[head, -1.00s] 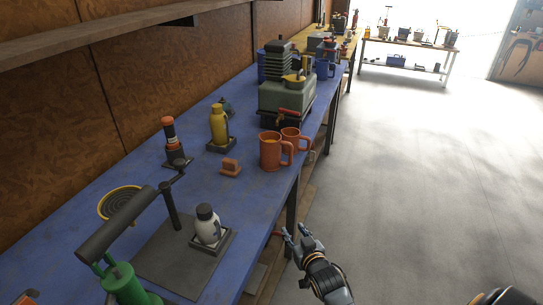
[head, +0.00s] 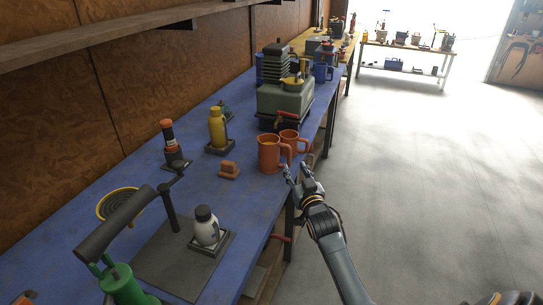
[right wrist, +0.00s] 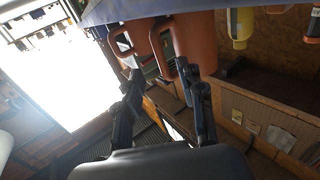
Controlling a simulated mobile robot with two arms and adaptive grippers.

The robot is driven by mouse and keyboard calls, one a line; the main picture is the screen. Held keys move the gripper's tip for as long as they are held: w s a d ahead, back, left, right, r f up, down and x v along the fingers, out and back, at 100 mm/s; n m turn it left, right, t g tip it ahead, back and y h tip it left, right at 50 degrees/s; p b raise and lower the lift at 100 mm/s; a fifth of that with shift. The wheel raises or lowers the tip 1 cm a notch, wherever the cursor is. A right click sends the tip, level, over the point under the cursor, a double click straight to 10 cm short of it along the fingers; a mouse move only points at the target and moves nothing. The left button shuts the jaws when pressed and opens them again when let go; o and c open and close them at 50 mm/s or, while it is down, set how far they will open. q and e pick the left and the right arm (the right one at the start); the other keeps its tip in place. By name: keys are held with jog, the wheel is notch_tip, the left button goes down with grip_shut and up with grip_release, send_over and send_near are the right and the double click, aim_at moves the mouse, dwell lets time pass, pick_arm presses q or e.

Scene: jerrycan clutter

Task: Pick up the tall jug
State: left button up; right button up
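A tall orange jug (head: 268,155) stands upright near the right edge of the blue workbench, its handle towards the right. A second orange jug (head: 291,140) stands just behind it. In the right wrist view the nearer jug (right wrist: 202,40) appears upside down at the top, with the other jug (right wrist: 122,42) to its left. My right gripper (head: 296,171) is open and empty, just off the bench edge by the nearer jug's handle. In the wrist view that handle shows between my fingers (right wrist: 163,82); I cannot tell whether they touch it. My left gripper is not in view.
The blue workbench (head: 150,205) also holds a yellow bottle (head: 217,128), a small orange block (head: 229,170), a white bottle (head: 206,228) and a green machine with a lever (head: 122,285). A grey-green box (head: 285,99) stands behind the jugs. The floor at right is clear.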

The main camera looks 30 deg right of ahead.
aim_at(290, 158)
jog(key=x, duration=0.5)
jog(key=shift+s, duration=0.1)
jog(key=shift+a, duration=0.1)
jog(key=shift+c, duration=0.4)
grip_shut()
jog(key=shift+r, duration=0.15)
